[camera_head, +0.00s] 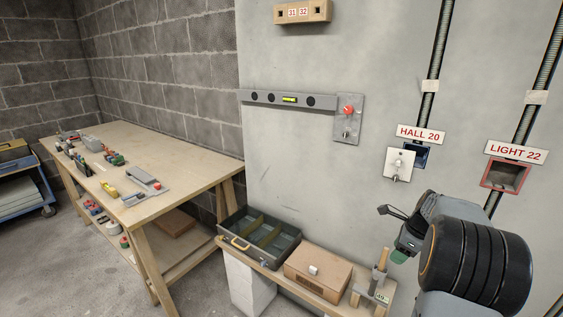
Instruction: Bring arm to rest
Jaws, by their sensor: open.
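My arm comes in from the lower right, bent in front of the grey wall panel. My gripper (392,212) is at the arm's left end, raised above the low shelf and left of the LIGHT 22 box. Its dark fingers are small in view and seen from the side, open, with nothing visible between them. The thick black ribbed part of my arm hides some of the wall and the shelf's right end.
A white switch plate (398,164) and the HALL 20 box (421,157) are on the wall close above my gripper. The LIGHT 22 box (505,177) is to its right. Below are a toolbox (228,222), a wooden box (318,271) and a tool holder (370,291).

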